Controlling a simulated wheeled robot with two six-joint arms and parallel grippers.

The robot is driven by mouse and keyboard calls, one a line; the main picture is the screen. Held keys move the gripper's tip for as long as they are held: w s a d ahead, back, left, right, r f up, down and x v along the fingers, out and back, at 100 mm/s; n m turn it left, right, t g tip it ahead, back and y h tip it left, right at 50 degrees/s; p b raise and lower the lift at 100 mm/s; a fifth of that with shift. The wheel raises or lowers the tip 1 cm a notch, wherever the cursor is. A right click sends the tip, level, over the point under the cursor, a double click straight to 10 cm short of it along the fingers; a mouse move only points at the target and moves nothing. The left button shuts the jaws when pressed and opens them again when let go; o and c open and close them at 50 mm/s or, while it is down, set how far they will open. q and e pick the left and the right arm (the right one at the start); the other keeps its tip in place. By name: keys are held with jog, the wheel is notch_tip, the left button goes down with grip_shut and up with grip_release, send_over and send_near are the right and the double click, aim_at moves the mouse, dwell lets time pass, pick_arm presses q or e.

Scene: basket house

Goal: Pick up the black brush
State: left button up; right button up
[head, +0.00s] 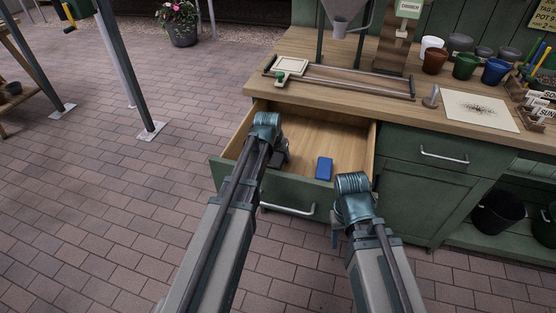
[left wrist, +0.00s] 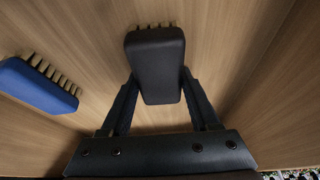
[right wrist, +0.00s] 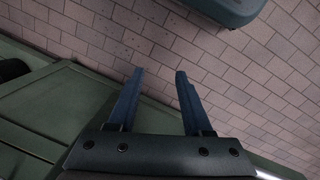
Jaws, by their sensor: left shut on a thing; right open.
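The black brush (left wrist: 155,62) has a dark block body and tan bristles along its far edge in the left wrist view. My left gripper (left wrist: 156,95) is shut on it, one finger at each side, inside the open drawer. In the head view the brush (head: 281,157) is mostly hidden behind my left gripper (head: 272,150). My right gripper (right wrist: 158,75) is open and empty. In the head view my right gripper (head: 336,232) is in front of the drawer, near its right end.
A blue brush (head: 324,168) lies in the open drawer (head: 262,191), right of the black one; it also shows in the left wrist view (left wrist: 38,87). The workbench top (head: 430,120) above holds a frame, pots and a paper sheet. Brick paving lies below.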

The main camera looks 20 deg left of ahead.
aim_at(279, 155)
pick_arm(q)
jog(key=shift+r, duration=0.15)
notch_tip(279, 155, up, 10)
jog(key=p, duration=1)
